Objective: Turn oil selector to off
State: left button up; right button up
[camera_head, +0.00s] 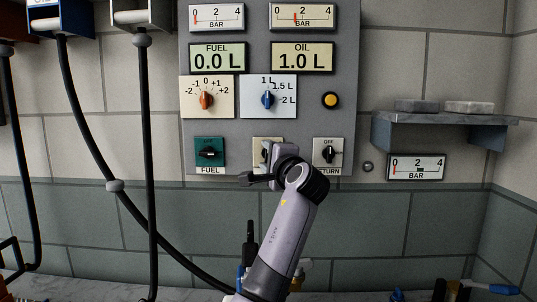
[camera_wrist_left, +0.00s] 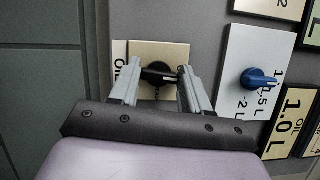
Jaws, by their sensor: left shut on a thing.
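The oil selector is a black knob (camera_wrist_left: 159,73) on a beige plate (camera_wrist_left: 172,52), with its label partly showing at the left in the left wrist view. My left gripper (camera_wrist_left: 157,86) is shut on this knob, one finger at each side of it. In the head view, my left gripper (camera_head: 266,152) and wrist cover the knob and most of its plate (camera_head: 259,143), between the green FUEL selector (camera_head: 209,153) and the RETURN selector (camera_head: 328,153). The knob's exact setting cannot be read. My right gripper is not in view.
Above are an orange-knob dial (camera_head: 206,100), a blue-knob dial (camera_head: 268,99) and a yellow button (camera_head: 330,100). The FUEL display (camera_head: 217,58) reads 0.0 L and the OIL display (camera_head: 302,57) 1.0 L. Black hoses (camera_head: 150,180) hang left; a shelf (camera_head: 440,119) is right.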

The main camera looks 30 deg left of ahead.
pick_arm(q)
jog(key=shift+n, duration=0.5)
jog(key=shift+f, duration=0.1)
jog(key=o, duration=1.1)
jog(key=shift+c, duration=0.2)
jog(key=b+v, duration=0.1)
jog(key=v, duration=0.6)
jog(key=shift+d, duration=0.1)
